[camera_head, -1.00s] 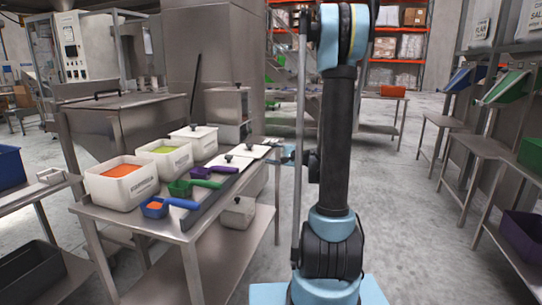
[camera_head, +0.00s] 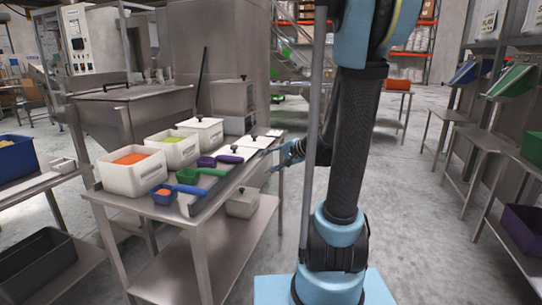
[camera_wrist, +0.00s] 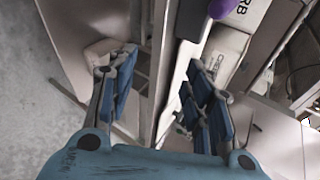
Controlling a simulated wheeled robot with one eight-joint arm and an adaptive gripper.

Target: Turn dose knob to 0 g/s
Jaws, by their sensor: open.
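I cannot single out the dose knob or read a g/s scale in either view. A pale control cabinet (camera_head: 82,40) at the upper left of the head view carries small dark controls, too small to tell apart. My gripper (camera_wrist: 160,90) is open and empty in the wrist view, its blue-padded fingers well apart. In the head view my gripper (camera_head: 287,157) is small, beside the right edge of the steel table, partly hidden by my arm.
The steel table (camera_head: 200,217) holds white bins, one with orange contents (camera_head: 133,177), and several coloured scoops. A steel hopper (camera_head: 130,115) stands behind it. A dark tray (camera_head: 45,265) is at left. Benches (camera_head: 488,150) line the right; open floor (camera_head: 410,220) lies between.

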